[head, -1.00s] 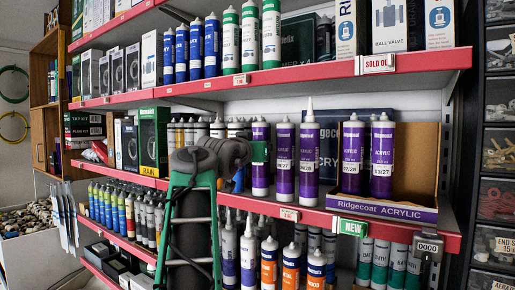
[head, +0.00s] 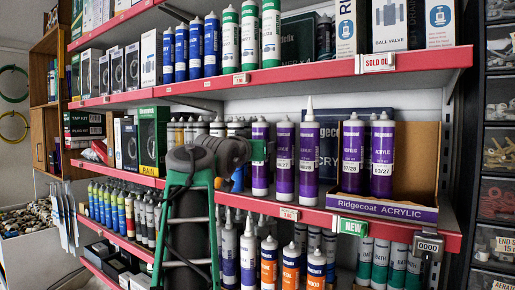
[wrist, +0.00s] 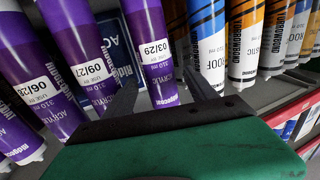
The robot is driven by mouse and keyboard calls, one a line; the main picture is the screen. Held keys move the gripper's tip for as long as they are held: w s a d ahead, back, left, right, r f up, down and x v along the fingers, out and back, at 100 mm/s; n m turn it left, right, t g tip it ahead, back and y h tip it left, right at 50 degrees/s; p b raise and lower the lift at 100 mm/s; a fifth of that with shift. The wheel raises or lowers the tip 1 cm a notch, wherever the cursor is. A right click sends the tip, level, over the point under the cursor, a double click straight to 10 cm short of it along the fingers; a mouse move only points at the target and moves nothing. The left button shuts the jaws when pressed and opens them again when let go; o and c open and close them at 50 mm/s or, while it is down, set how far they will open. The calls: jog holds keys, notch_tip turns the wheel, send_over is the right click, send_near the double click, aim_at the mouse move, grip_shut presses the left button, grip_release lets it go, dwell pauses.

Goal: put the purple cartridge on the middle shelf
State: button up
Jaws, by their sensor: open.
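Purple acrylic cartridges stand upright on the middle shelf (head: 203,186): a row of three, the front one (head: 309,160) dated in white, and more in a cardboard display tray (head: 415,165). In the head view, my gripper's green body (head: 259,151) partly covers the leftmost purple cartridge (head: 260,180); the fingertips are hidden.
The upper shelf (head: 300,73) overhangs with more cartridges and boxes. Several cartridges (head: 291,265) stand below. The tray's front lip borders the row's right side.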

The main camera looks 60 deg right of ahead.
jog(key=s+a+b, duration=0.2)
jog(key=a+b, duration=0.1)
jog(key=a, duration=0.9)
jog(key=w+a+f+n+t+y, duration=0.3)
jog(key=w+f+n+t, duration=0.1)
jog(key=w+f, duration=0.5)
jog(key=w+a+f+n+t+y, duration=0.1)
jog(key=w+a+f+n+y, duration=0.25)
jog(key=w+a+f, duration=0.45)
jog(key=w+a+f+n+t+y, duration=0.2)
jog(key=w+a+f+n+y, duration=0.15)
jog(key=a+f, duration=0.7)
jog(key=s+a+f+n+g+y, duration=0.2)
jog(key=s+a+f, duration=0.2)
jog(key=a+f, duration=0.3)
jog(key=s+a+f+n+g+y, duration=0.1)
jog(key=s+a+f+n+y, duration=0.1)
jog(key=a+f, duration=0.6)
jog(key=s+a+f+n+g+y, duration=0.2)
jog(key=s+a+f, duration=0.3)
jog(key=f, duration=0.8)
jog(key=shift+s+a+g+y, duration=0.3)
jog(key=shift+a+y, duration=0.6)
jog(key=shift+a, duration=0.35)
